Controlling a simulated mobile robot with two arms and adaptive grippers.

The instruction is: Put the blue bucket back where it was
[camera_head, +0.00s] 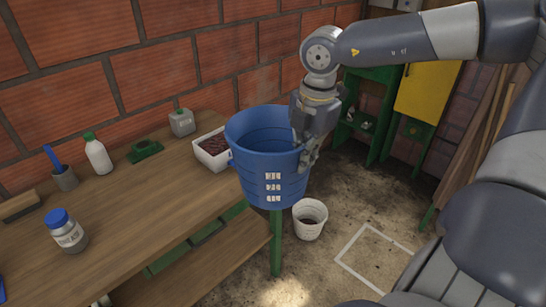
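The blue bucket (270,178) is near the right end of the wooden workbench in the head view, roughly upright with its open top showing. It has white markings on its front. Its lower part shows in front of the bench's green leg, past the bench end; whether it touches the bench cannot be told. My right gripper (306,160) is at the bucket's right rim, pointing down, and appears shut on that rim. The exact finger contact is partly hidden. My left gripper is not in view.
A white square outline (345,262) marks the floor at right, near a small white bucket (309,219). The workbench (150,215) carries a white tray (208,160), a grey container (182,122), bottles and tools. A green and yellow machine (425,92) stands behind.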

